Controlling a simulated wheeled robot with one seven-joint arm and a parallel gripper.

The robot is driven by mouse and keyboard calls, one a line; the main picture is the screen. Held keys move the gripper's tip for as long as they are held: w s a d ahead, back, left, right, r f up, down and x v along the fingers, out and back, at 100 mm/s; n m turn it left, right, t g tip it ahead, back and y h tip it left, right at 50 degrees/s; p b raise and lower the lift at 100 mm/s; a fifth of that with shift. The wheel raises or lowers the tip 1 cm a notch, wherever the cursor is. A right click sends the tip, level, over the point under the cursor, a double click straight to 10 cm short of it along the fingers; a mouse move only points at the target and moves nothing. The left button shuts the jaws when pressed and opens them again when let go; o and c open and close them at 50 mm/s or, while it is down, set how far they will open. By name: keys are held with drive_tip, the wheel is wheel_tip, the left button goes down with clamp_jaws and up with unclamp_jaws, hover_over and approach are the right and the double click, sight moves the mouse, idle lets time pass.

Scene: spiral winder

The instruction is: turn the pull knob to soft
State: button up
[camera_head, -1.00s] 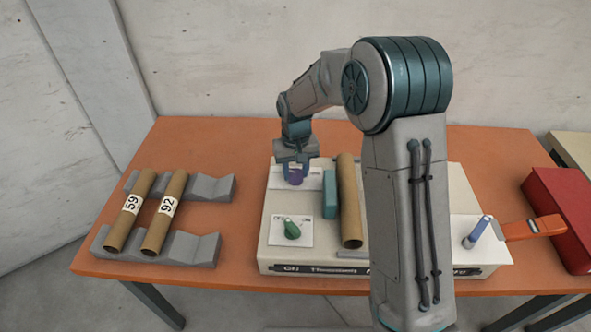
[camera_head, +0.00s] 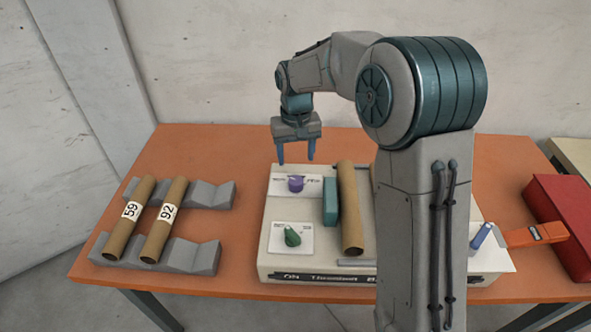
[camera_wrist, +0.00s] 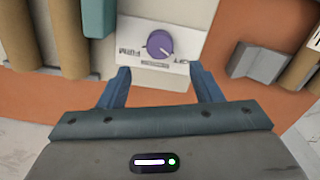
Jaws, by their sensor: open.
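A purple round knob (camera_head: 296,184) stands on a white label plate at the back left of the machine. In the wrist view the knob (camera_wrist: 160,44) has a white mark that points down and right, toward the partly hidden label ending in "OFT". "FIRM" is on the other side. My gripper (camera_head: 296,158) is open and empty, raised above and behind the knob in the head view. In the wrist view its two fingers (camera_wrist: 160,69) are apart, below the knob and clear of it.
A green knob (camera_head: 292,236) sits on a nearer plate. A teal block (camera_head: 330,202) and a brown tube (camera_head: 350,210) lie just right of the purple knob. Two tubes marked 59 and 92 rest on grey cradles (camera_head: 205,194) at left. A red box (camera_head: 562,222) stands at right.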

wheel_tip(320, 180, up, 5)
drive_tip(key=shift+r, duration=0.2)
idle(0.4)
drive_tip(key=s+d+r+m+t, duration=0.15)
drive_tip(key=s+d+r, duration=0.25)
drive_tip(key=s+d, duration=0.75)
drive_tip(key=s+d+f, duration=0.2)
drive_tip(key=s, duration=0.5)
drive_tip(key=s+d+f+m+t, duration=0.1)
drive_tip(key=s+d+f, duration=0.1)
drive_tip(key=s, duration=0.5)
drive_tip(key=shift+d, duration=0.15)
drive_tip(key=shift+m+t, duration=0.25)
